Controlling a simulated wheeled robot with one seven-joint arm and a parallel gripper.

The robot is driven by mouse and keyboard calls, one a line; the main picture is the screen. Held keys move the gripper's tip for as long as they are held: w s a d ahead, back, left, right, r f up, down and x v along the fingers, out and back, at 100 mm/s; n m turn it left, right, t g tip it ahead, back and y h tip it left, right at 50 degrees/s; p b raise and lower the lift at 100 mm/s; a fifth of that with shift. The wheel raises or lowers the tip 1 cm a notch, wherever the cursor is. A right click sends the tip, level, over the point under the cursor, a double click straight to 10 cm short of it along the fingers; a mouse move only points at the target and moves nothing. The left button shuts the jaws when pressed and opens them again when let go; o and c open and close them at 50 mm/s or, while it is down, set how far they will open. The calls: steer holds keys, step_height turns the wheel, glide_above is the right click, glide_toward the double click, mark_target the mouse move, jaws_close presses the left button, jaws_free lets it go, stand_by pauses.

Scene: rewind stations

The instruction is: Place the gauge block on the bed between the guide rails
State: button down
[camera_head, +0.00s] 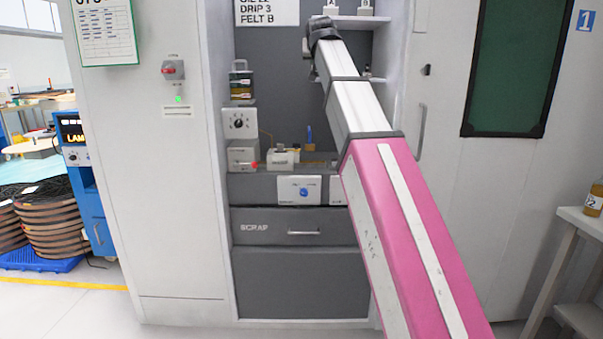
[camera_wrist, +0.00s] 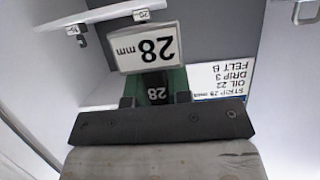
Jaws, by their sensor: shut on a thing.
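My gripper (camera_wrist: 155,99) is shut on the gauge block (camera_wrist: 156,80), a green block marked 28 with a white "28 mm" plate (camera_wrist: 146,46). The wrist picture is upside down. In the head view my gripper (camera_head: 322,30) is a dark shape high in the cabinet recess, in front of the back wall and near the shelves. The held block cannot be made out there. The cabinet's work ledge (camera_head: 265,187) is well below, with small grey units and a red knob. I cannot clearly tell the bed and guide rails among them.
A wall card (camera_wrist: 217,82) reads strip 28 mm, oil 22, drip 3, felt B. A shelf (camera_head: 352,20) with small tags is at upper right. An oil can (camera_head: 241,82) and dial box (camera_head: 239,123) stand at left. The scrap drawer (camera_head: 290,228) is shut below. Cabinet walls flank the recess.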

steer(key=d+f, duration=0.4)
steer(key=f, duration=0.6)
steer(key=w+d+f, duration=0.1)
steer(key=d+f, duration=0.4)
steer(key=f, duration=0.6)
steer(key=w+d+f, duration=0.1)
steer(key=d+f, duration=0.4)
steer(key=f, duration=0.5)
steer(key=shift+f, duration=0.15)
steer(key=shift+d, duration=0.1)
